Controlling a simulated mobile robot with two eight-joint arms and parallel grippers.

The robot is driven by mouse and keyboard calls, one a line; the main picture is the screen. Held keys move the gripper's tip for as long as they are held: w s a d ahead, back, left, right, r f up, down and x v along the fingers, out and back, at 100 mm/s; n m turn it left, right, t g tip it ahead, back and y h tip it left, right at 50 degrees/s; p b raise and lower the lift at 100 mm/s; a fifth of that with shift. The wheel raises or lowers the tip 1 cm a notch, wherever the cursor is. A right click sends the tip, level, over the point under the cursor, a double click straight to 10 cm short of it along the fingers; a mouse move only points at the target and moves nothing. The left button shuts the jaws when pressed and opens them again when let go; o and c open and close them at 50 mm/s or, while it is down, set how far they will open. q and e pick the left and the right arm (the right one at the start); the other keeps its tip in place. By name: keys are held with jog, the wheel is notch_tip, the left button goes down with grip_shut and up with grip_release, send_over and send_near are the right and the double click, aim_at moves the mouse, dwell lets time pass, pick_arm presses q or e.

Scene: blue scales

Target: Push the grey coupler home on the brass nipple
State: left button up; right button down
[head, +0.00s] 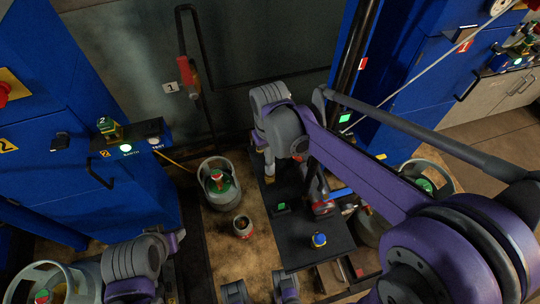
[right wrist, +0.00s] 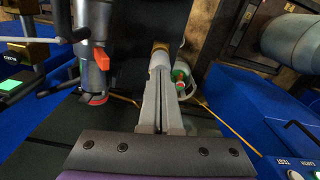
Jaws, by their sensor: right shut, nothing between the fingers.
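My right gripper (head: 268,158) reaches down over the dark scale bench in the head view. Its fingers (right wrist: 161,100) are shut and empty in the right wrist view. A short pale grey cylinder, which looks like the coupler (right wrist: 160,60), shows just beyond the fingertips. A brass piece, likely the nipple (right wrist: 160,46), shows right behind it. They look in line, but I cannot tell whether the coupler is fully seated or whether the fingertips touch it. In the head view the wrist hides most of this spot.
A grey upright part with an orange lever (right wrist: 100,58) rises left of my fingers. A blue knob (head: 319,240) sits on the bench. Blue cabinets (head: 85,175) flank the area.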

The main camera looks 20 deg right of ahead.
jog(key=shift+r+p, duration=0.4)
jog(key=shift+r, duration=0.45)
notch_tip(320, 180, up, 10)
jog(key=shift+r+p, duration=0.25)
jog(key=shift+p, duration=0.2)
jog(key=shift+f, duration=0.15)
notch_tip(320, 180, down, 7)
jog(key=shift+r+p, duration=0.1)
jog(key=shift+p, duration=0.2)
jog(key=shift+f+b, duration=2.1)
jog(key=shift+f, duration=0.9)
jog(key=shift+f, duration=0.3)
jog(key=shift+s+r, duration=0.1)
